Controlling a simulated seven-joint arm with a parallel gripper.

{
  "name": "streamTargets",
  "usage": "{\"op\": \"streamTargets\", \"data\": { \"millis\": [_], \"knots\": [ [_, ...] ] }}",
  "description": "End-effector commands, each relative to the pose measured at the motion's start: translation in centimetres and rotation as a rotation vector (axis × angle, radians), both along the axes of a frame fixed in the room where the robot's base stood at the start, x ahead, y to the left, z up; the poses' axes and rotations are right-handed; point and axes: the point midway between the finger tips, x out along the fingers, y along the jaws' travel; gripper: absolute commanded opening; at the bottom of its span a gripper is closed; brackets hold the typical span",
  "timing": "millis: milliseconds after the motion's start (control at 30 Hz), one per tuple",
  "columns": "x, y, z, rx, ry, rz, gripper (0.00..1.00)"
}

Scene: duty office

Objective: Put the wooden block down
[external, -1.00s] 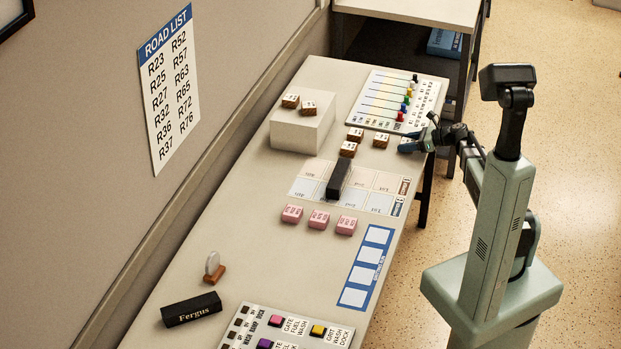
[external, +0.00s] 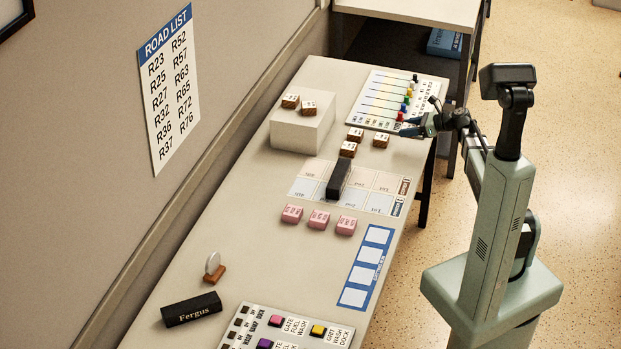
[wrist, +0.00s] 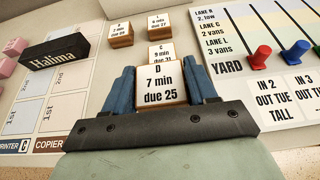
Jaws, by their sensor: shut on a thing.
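My gripper (external: 416,130) is over the far right edge of the table, by the near corner of the peg board. In the wrist view, its two blue fingers (wrist: 161,72) are closed on the sides of a wooden block (wrist: 163,84) with a white face reading "D 7 min due 25". In the external view the held block is largely hidden by the fingers. Two more (external: 355,134) (external: 348,149) stand further left.
The white board with coloured pegs (external: 385,96) lies beside the gripper. A white box (external: 302,132) carries two blocks. A printed grid (external: 310,187) holds a black name bar (external: 338,179). Pink blocks (external: 318,219) and a blue strip with empty squares (external: 366,268) are nearer.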

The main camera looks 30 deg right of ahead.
Motion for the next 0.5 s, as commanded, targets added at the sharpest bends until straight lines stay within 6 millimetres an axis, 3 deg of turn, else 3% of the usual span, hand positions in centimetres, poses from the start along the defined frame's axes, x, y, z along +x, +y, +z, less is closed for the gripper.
{"op": "streamTargets", "data": {
  "millis": [200, 500],
  "knots": [
    [0.0, 0.0, 2.5, 0.000, 0.000, 0.001, 0.27],
    [0.1, 0.5, 3.7, 0.001, 0.001, 0.007, 0.27]
  ]
}}
